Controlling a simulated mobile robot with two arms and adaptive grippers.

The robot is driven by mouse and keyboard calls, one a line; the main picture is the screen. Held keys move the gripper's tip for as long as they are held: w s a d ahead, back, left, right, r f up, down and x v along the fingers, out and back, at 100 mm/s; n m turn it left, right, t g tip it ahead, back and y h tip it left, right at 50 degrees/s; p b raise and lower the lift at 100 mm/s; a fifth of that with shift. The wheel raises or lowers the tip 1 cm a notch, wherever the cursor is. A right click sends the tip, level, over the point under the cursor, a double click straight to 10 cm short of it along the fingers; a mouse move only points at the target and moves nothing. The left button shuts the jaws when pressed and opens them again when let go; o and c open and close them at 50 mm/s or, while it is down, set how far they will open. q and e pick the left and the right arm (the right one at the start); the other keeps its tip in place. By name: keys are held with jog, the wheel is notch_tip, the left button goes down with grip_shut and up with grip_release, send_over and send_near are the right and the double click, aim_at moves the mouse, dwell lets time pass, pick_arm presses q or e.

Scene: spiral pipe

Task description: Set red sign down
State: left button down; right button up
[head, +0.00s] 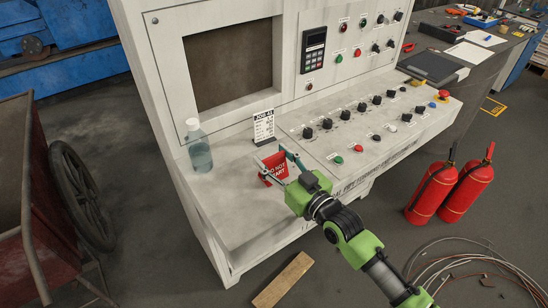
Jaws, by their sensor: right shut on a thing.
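The red sign (276,168), with white lettering, is on or just above the light ledge of the control console (232,208); I cannot tell whether it touches. My right gripper (287,159) is shut on the sign, its fingers reaching in from the right. The green and black right arm comes from the lower right. Part of the sign's lettering is hidden by a finger. My left gripper is not in view.
A clear bottle (199,152) stands left on the ledge. A white job card (263,127) stands behind the sign. Knobs and buttons (345,115) lie to the right. The front of the ledge is bare. Two red fire extinguishers (432,190) stand on the floor at right.

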jog(key=shift+f, duration=0.2)
jog(key=o, duration=1.1)
jog(key=shift+r, duration=0.15)
jog(key=shift+s+d, duration=0.2)
jog(key=shift+d, duration=0.05)
jog(key=b+v, duration=0.1)
jog(key=v, duration=1)
jog(key=shift+s+d, duration=0.1)
jog(key=shift+s, duration=0.1)
